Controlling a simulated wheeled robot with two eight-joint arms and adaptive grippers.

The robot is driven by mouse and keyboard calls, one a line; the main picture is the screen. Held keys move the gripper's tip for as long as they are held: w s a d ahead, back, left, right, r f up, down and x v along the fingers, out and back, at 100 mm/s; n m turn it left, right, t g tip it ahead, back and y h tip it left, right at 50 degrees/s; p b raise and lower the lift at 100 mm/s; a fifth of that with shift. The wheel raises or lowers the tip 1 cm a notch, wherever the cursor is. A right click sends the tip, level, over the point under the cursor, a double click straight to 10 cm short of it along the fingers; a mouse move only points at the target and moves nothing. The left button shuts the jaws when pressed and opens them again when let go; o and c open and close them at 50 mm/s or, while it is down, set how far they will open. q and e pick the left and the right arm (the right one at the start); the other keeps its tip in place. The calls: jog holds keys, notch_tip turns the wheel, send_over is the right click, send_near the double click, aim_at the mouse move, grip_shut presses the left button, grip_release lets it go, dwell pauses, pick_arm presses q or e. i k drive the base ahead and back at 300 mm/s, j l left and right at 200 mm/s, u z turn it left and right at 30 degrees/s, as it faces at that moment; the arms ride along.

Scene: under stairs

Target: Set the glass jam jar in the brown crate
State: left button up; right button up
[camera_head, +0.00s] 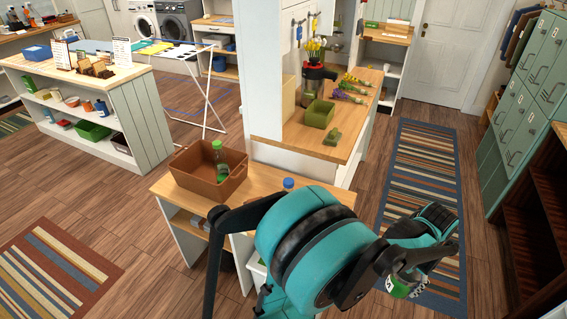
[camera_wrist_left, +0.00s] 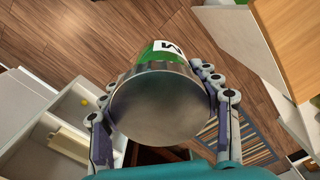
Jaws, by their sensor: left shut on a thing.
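The glass jam jar (camera_wrist_left: 160,98) shows in the left wrist view as a wide metallic lid with a green and white label behind it. A green and white part of the jar (camera_head: 398,289) also shows at lower right in the head view. My left gripper (camera_wrist_left: 158,92) is shut around the jar, with fingers on both sides. In the head view my left gripper (camera_head: 412,274) is over the floor, right of the wooden counter. The brown crate (camera_head: 193,181) stands on that counter, left of my arm, with a green bottle (camera_head: 218,158) inside. My right gripper is not seen.
A blue-capped bottle (camera_head: 288,184) stands right of the crate, partly hidden by my arm. A taller counter (camera_head: 330,150) behind holds a green bin (camera_head: 320,115) and flowers. Green lockers (camera_head: 520,110) stand at right. A striped rug (camera_head: 420,170) lies between.

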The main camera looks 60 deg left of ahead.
aim_at(201, 175)
jog(key=k+j, duration=0.15)
jog(key=j, duration=0.35)
jog(key=k+j, duration=0.2)
jog(key=j, duration=0.3)
jog(key=k+j, duration=0.15)
jog(key=j, duration=0.35)
jog(key=k+j, duration=0.15)
jog(key=j, duration=0.4)
jog(key=k+j, duration=0.15)
jog(key=j, duration=0.35)
jog(key=k+j, duration=0.2)
jog(key=j, duration=0.3)
jog(key=k+j, duration=0.15)
jog(key=j, duration=0.35)
jog(key=k+j, duration=0.15)
jog(key=j, duration=0.35)
jog(key=i, duration=0.45)
